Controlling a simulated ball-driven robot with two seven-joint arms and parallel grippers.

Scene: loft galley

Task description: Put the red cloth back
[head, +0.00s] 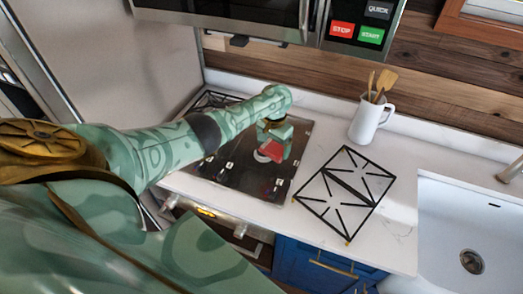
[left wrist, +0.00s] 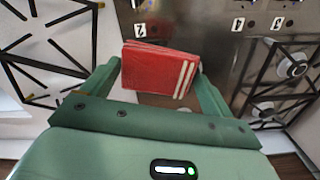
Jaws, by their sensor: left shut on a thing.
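The red cloth (left wrist: 155,68) is folded into a flat block with pale stripes at one end. My left gripper (left wrist: 158,82) is shut on it, with one finger at each side. In the head view the cloth (head: 270,149) shows as a small red patch below my left gripper (head: 274,140), over the steel cooktop (head: 232,180). I cannot tell whether the cloth touches the cooktop. My right gripper is not in view.
A black grate (head: 345,187) lies on the white counter right of the cooktop. A white jug (head: 368,120) with wooden utensils stands behind it. A sink (head: 450,225) is at the far right. A microwave (head: 240,15) hangs above the back.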

